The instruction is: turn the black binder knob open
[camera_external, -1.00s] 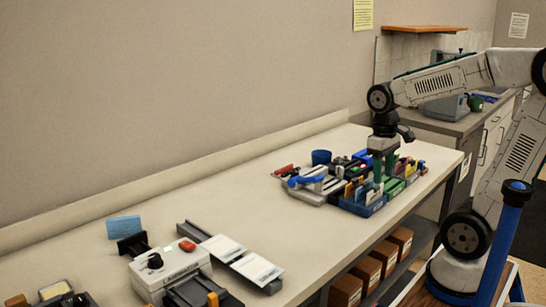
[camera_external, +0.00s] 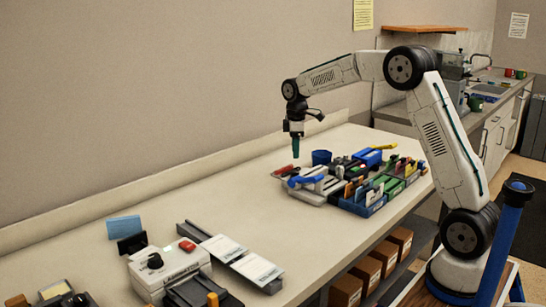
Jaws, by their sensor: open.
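The black binder knob (camera_external: 154,261) sits on top of a white machine (camera_external: 172,274) at the front left of the counter, next to a red button (camera_external: 187,246). My gripper (camera_external: 295,155) points down above the counter, near the left end of the coloured trays and well to the right of and behind the knob. It is open and small in the picture, and I see nothing held in it. The knob's exact turn position is too small to tell.
A blue cup (camera_external: 321,157) and trays of coloured items (camera_external: 362,203) stand close to my gripper. Sloped cards (camera_external: 256,267) lie right of the machine. The white counter (camera_external: 235,207) is clear between machine and trays.

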